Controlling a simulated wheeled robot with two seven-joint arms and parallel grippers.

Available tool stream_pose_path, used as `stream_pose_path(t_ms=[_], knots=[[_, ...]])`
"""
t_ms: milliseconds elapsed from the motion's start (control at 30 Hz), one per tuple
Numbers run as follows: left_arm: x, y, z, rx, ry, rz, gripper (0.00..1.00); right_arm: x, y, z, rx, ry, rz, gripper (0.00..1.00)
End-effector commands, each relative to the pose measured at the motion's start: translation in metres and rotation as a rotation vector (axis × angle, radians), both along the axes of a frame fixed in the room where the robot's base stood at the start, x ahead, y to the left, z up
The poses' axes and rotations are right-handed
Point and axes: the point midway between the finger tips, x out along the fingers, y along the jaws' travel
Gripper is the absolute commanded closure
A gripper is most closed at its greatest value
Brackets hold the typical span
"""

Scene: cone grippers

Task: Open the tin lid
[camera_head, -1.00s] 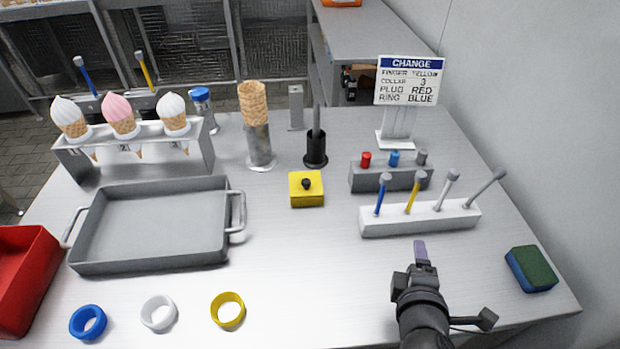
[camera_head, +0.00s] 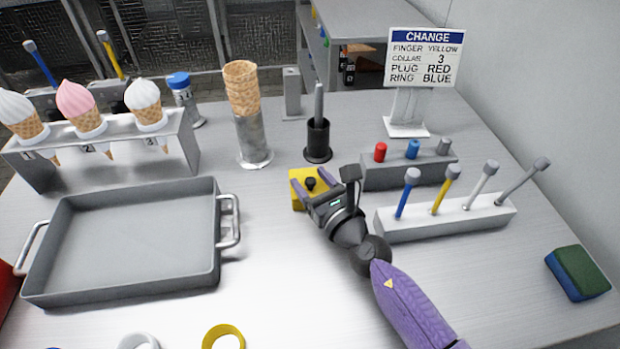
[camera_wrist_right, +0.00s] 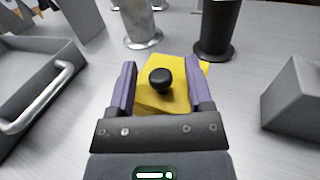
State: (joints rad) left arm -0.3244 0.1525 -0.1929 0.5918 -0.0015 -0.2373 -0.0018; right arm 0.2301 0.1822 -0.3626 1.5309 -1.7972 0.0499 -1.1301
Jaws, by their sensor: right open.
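The tin (camera_head: 297,196) is a small yellow box with a black knob (camera_head: 310,184) on its lid, standing on the grey table. In the right wrist view the yellow lid (camera_wrist_right: 182,94) and its knob (camera_wrist_right: 160,81) lie between the fingers. My right gripper (camera_head: 314,187) is open at the tin, with purple fingers on either side of the knob. The fingers do not touch the knob. Whether they touch the lid or the tin, I cannot tell. The lid sits on the tin. My left gripper is not in view.
A grey tray (camera_head: 128,292) with handles stands left of the tin. A black holder (camera_head: 317,143) and a cone stand (camera_head: 252,140) are behind it. A grey plug block (camera_head: 405,172) and a white rack (camera_head: 440,220) are close on the right. The front table is mostly clear.

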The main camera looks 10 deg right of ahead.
Motion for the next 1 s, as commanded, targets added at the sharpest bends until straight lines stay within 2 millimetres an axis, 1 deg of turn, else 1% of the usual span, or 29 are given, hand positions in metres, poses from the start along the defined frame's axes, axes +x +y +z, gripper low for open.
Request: stream_pose_path(t_ms=[100,333,633,667,1000], knots=[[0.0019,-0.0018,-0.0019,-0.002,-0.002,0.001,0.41,0.0057,0.0026,-0.0001,0.002,0.0,0.0,0.34],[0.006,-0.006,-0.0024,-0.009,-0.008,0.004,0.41,0.0063,0.0027,0.0004,0.002,0.0,-0.001,0.34],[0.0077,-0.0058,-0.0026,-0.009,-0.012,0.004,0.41,0.0061,0.0026,0.0003,0.003,0.0,-0.001,0.98],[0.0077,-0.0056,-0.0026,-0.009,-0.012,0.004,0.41,0.0061,0.0026,0.0002,0.003,0.0,-0.001,1.0],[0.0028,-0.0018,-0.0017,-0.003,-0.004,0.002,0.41,0.006,0.0026,0.0001,0.003,0.001,-0.001,1.0]])
